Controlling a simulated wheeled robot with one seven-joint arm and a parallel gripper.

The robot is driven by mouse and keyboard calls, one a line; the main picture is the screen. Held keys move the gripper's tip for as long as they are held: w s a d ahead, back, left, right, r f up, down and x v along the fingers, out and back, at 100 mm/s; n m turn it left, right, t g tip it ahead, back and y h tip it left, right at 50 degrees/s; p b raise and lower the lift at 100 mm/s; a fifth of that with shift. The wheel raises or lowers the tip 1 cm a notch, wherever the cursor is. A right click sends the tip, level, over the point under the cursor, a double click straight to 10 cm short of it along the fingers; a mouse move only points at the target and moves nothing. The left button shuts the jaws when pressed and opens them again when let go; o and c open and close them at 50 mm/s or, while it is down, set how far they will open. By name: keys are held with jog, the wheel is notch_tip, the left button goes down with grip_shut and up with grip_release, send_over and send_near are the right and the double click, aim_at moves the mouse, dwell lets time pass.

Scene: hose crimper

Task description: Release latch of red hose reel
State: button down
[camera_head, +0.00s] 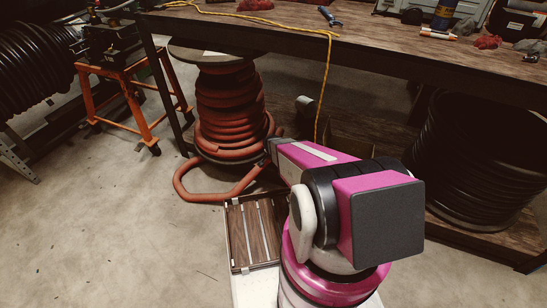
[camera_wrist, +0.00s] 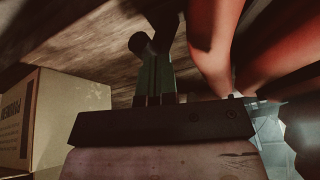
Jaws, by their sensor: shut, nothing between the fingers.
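The red hose reel (camera_head: 230,105) stands upright under the left part of the workbench in the head view, with a loose loop of hose on the floor in front. My gripper (camera_head: 268,150) is low at the reel's right side. In the wrist view, my gripper (camera_wrist: 155,82) is shut and empty. A dark rounded piece (camera_wrist: 141,43) is at or just beyond its fingertips; I cannot tell whether it is the latch or whether they touch. Red hose (camera_wrist: 212,45) passes close on the right. No latch is clearly visible in the head view.
The workbench (camera_head: 380,48) overhangs the reel, and a yellow cord (camera_head: 326,80) hangs from it. A cardboard box (camera_wrist: 60,118) stands left in the wrist view. A black hose coil (camera_head: 475,160) is at right, an orange stand (camera_head: 130,100) at left.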

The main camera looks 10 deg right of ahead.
jog(key=shift+s+d+f, duration=0.3)
jog(key=shift+s+d, duration=0.1)
jog(key=shift+d, duration=0.2)
jog(key=shift+s+d+f, duration=0.25)
jog(key=shift+s+d, duration=0.15)
jog(key=shift+d, duration=0.15)
jog(key=shift+s, duration=0.1)
jog(key=s+r, duration=0.4)
jog(key=r, duration=0.4)
jog(key=shift+s+d+r, duration=0.2)
jog(key=shift+s+r, duration=0.1)
jog(key=shift+s, duration=0.1)
jog(key=s+a+r+n+g+y, duration=0.1)
jog(key=s+a+r+n, duration=0.2)
jog(key=r, duration=0.4)
jog(key=s+a+r+n+g, duration=0.1)
jog(key=s+a+r+n, duration=0.2)
jog(key=s+r, duration=0.2)
jog(key=s+a+r+n+g+y, duration=0.1)
jog(key=s+a+r+n, duration=0.2)
jog(key=r, duration=0.8)
jog(key=shift+s+n+g+y, duration=0.3)
jog(key=shift+s+n, duration=0.1)
jog(key=shift+s, duration=0.65)
